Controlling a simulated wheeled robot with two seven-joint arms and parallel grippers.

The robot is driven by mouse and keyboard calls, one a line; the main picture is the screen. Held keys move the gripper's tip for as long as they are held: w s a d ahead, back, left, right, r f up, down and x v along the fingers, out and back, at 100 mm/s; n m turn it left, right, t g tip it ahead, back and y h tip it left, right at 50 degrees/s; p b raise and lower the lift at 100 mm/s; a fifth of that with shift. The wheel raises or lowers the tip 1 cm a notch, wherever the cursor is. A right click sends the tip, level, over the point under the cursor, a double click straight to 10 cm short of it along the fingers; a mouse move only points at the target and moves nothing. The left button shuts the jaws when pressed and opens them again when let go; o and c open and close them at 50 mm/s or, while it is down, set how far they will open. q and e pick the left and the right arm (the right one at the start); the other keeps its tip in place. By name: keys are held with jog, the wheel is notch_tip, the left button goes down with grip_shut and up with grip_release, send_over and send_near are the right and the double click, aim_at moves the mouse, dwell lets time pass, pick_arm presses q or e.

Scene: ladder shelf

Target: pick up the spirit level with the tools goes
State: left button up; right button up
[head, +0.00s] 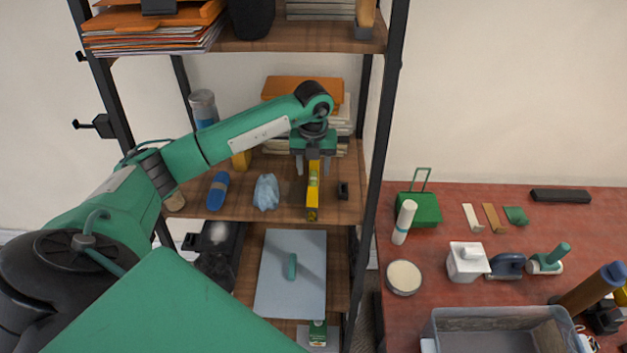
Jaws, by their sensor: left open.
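The spirit level (313,190) is a yellow bar with a greenish vial. It lies lengthwise on the middle wooden shelf of the ladder shelf, its near end close to the shelf's front edge. My left gripper (313,168) is open above the level's far part, its two fingers apart on either side of the bar. I cannot tell whether either finger touches it. The level's far end is hidden under the gripper. My right gripper is not in view.
On the same shelf are a blue bottle-like object (218,190), a crumpled light-blue cloth (266,192) and a small black object (343,190). Stacked books stand behind. The black right post (381,150) is close. Right, a red table (450,300) holds tools and a grey bin (500,335).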

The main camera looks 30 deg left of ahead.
aim_at(313, 178)
pick_arm(q)
jog(key=shift+w+f+p, duration=0.1)
jog(key=shift+f+p, duration=0.2)
jog(key=shift+f, duration=0.1)
jog(key=f, duration=0.1)
jog(key=f+p, duration=0.2)
jog(key=shift+s+d+f, duration=0.15)
jog(key=shift+s+f, duration=0.2)
jog(key=shift+f, duration=0.05)
jog(key=shift+w+f, duration=0.15)
jog(key=shift+f, duration=0.25)
jog(key=shift+r, duration=0.1)
grip_shut()
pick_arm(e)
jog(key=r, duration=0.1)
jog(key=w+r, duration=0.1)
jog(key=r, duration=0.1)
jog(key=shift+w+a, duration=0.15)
